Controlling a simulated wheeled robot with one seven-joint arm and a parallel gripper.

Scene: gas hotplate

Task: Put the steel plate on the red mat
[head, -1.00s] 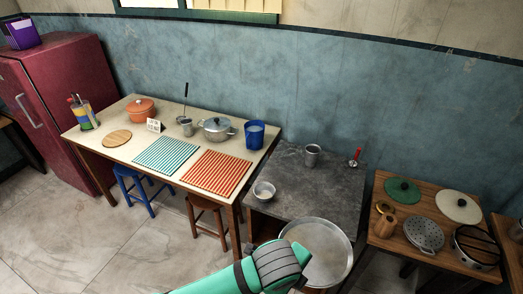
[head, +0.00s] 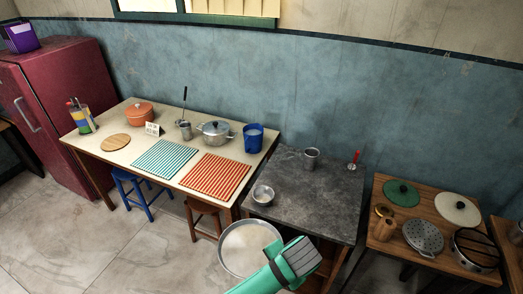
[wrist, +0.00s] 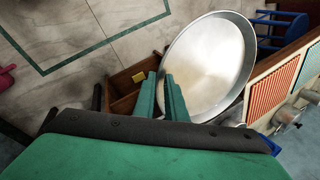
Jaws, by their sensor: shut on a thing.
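The steel plate (head: 249,249) is a wide, shallow round dish. In the head view it is held in the air in front of the gap between the long table and the dark stone counter. My gripper (wrist: 162,90) is shut on the plate's rim, and the plate (wrist: 208,66) spreads beyond the fingers in the wrist view. In the head view my green arm hides the fingertips. The red mat (head: 214,175), red and white striped, lies flat at the front right of the long table with nothing on it. It also shows at the right of the wrist view (wrist: 267,95).
A teal striped mat (head: 165,159) lies left of the red mat. A lidded pot (head: 215,132) and a blue cup (head: 253,138) stand behind it. A metal bowl (head: 263,194) sits on the stone counter (head: 310,205). A brown stool (head: 204,213) stands under the table edge.

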